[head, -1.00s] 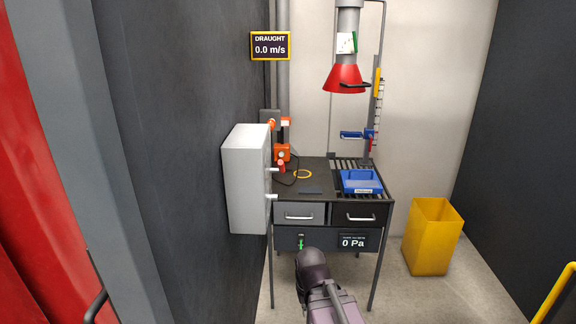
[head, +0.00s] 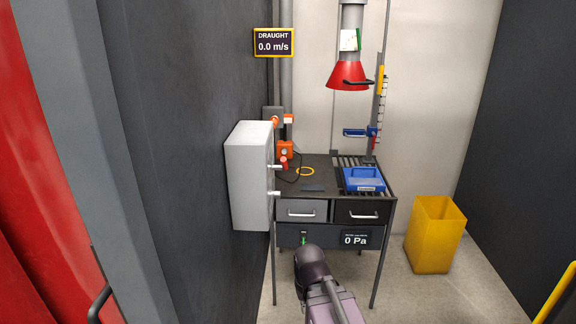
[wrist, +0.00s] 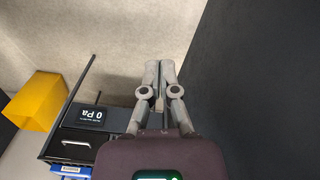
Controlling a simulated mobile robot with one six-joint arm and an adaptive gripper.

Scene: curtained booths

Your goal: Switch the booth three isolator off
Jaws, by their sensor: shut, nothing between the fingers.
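A pale grey wall box (head: 248,175) is on the dark left wall of the booth, with light handles on its right side. A red knob-like part (head: 283,161) shows at its right edge; I cannot tell whether it is the isolator or which way it is set. Orange fittings (head: 285,148) stand behind it by the back corner. My gripper (wrist: 159,66) shows in the wrist view, shut and empty, over floor and apart from the bench. In the head view my arm is low in front of the bench and the fingers are hidden.
A yellow bin (head: 435,235) stands at right. A red curtain (head: 30,180) is at far left. Floor is clear between bench and bin.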

